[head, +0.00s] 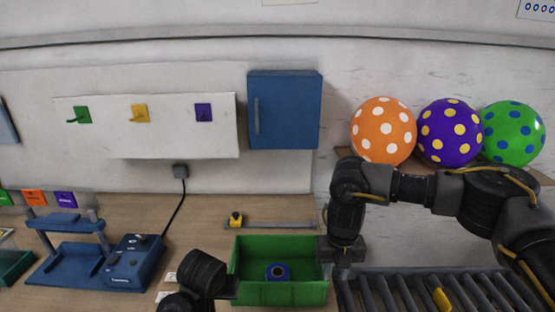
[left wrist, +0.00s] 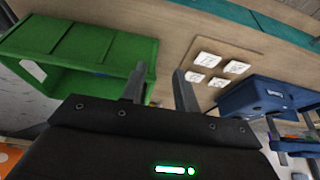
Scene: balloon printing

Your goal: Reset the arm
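My left gripper (left wrist: 160,88) shows two grey fingers apart with nothing between them in the left wrist view. In the head view my left arm comes up from the bottom, beside the green bin (head: 279,294). My right gripper (head: 341,275) points down at the bin's right edge, next to the roller conveyor. Its fingers are too small and dark to tell whether they are open. My right arm reaches in from the right, below the balloons. The green bin also shows at the left of the left wrist view (left wrist: 85,45).
A blue ring-shaped object (head: 278,272) lies in the bin. A blue press (head: 75,255) stands at left, white cards (left wrist: 205,60) near it. Orange (head: 383,131), purple (head: 450,132) and green (head: 513,133) balloons sit on a shelf. The conveyor (head: 405,292) carries a yellow piece (head: 441,299).

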